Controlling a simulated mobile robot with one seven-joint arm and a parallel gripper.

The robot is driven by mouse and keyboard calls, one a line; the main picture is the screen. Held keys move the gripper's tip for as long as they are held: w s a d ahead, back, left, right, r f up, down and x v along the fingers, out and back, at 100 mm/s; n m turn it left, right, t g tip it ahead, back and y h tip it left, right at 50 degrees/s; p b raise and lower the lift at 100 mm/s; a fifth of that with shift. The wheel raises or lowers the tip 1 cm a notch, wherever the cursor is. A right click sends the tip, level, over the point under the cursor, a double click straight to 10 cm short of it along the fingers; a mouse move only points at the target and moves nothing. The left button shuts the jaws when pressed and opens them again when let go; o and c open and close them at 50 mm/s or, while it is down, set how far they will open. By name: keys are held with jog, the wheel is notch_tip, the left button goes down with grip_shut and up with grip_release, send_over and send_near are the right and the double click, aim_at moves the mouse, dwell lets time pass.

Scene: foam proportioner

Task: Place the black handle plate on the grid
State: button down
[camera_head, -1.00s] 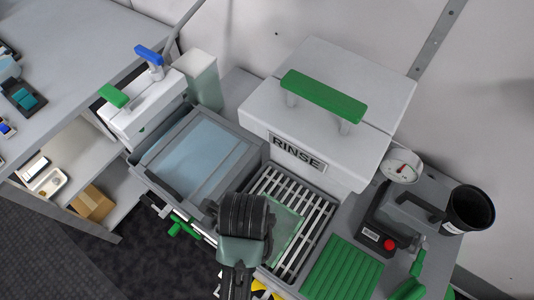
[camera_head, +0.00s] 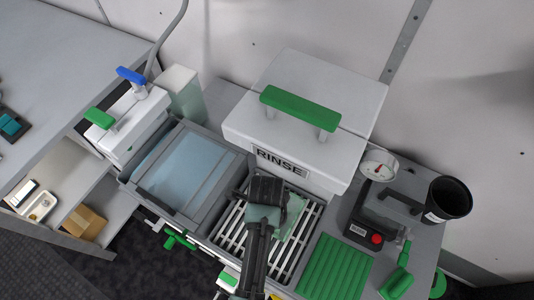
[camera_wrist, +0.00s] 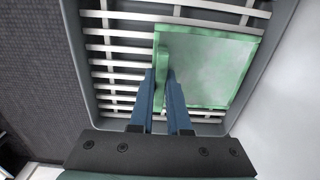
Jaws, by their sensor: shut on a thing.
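My gripper (camera_wrist: 163,105) is over the metal-bar grid (camera_wrist: 120,72), with its blue fingers on both sides of the upright green handle (camera_wrist: 163,62) of a plate. The plate (camera_wrist: 213,68) is square and translucent, with a green rim. It lies flat over the right part of the grid in the wrist view; I cannot tell whether it rests on the bars. In the head view my gripper (camera_head: 278,205) hides much of the plate (camera_head: 294,215), and the grid (camera_head: 302,238) shows around it. I see no plate with a black handle.
A white box marked RINSE (camera_head: 305,110) with a green handle stands behind the grid. A lidded bath (camera_head: 185,165) is to the left. A green ribbed mat (camera_head: 335,268), a gauge device (camera_head: 378,165) and a black cup (camera_head: 448,198) are to the right.

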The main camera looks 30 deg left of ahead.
dwell(0.3)
jog(key=c, duration=1.3)
grip_release()
jog(key=shift+f, duration=0.2)
jog(key=o, duration=0.4)
jog(key=shift+r, duration=0.1)
notch_tip(320, 180, up, 12)
jog(key=shift+r, duration=0.1)
